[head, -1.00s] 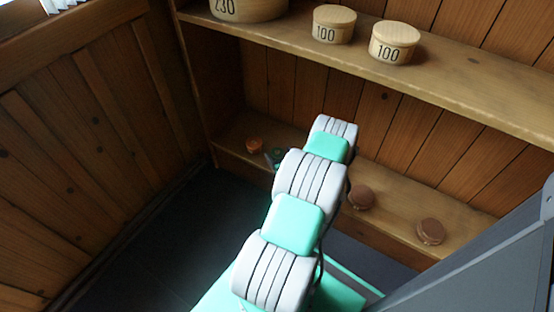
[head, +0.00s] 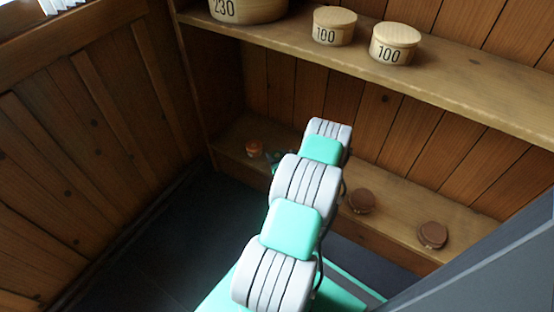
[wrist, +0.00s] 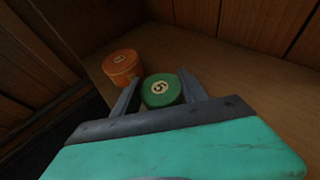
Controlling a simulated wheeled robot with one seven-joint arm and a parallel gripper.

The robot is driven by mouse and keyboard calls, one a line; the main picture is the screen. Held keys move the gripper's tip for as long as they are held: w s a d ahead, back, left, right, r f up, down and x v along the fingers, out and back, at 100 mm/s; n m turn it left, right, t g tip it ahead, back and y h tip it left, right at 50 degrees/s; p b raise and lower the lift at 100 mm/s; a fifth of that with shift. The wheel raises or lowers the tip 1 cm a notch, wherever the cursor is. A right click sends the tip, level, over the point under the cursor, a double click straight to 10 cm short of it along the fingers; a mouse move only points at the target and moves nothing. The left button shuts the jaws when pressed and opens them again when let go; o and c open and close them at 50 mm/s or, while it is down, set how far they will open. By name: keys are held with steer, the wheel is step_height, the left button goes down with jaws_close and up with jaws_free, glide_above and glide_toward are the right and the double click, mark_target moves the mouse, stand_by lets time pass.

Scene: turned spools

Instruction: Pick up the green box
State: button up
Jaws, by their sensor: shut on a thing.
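The green box (wrist: 161,90) is a small round box with a pale emblem on its lid. In the wrist view it sits between the two fingers of my gripper (wrist: 158,88), which is shut on it. In the head view my arm covers most of this spot; only a small dark green patch of the box (head: 274,156) shows at the lower shelf. I cannot tell whether the box still touches the shelf.
An orange round box (wrist: 123,66) stands close to the left of the green box on the lower shelf (head: 395,212). Two brown round boxes (head: 361,201) (head: 432,235) stand further right. The upper shelf (head: 470,84) holds pale boxes marked 100 (head: 334,26) and 230 (head: 248,8).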

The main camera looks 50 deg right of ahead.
steer(key=shift+c, duration=1.4)
steer(key=shift+r, duration=0.1)
